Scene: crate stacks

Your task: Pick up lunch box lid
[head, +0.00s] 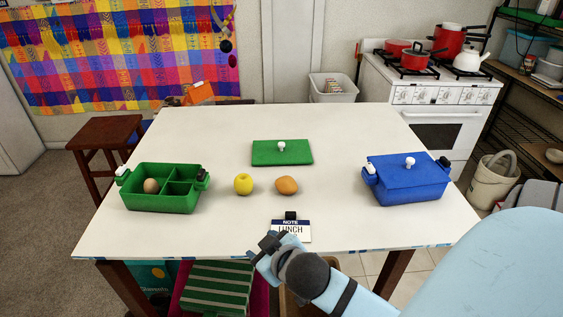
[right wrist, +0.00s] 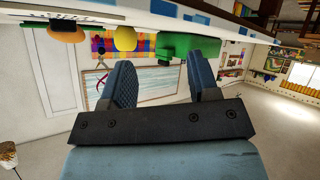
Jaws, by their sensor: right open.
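The green lunch box lid (head: 265,154), a flat panel with a white knob on top, lies on the table behind the fruit. The open green lunch box (head: 160,202) stands at the left of the table, with a brown egg-like item (head: 151,186) in one compartment. My right gripper (head: 266,246) is by the table's front edge, well short of the lid. In the right wrist view its fingers (right wrist: 163,78) are apart with nothing between them. That view is upside down and shows a green object beyond the fingers, likely the lunch box. My left gripper is out of view.
A closed blue box (head: 408,183) with a white knob stands at right. The table (head: 200,135) is clear behind the lid.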

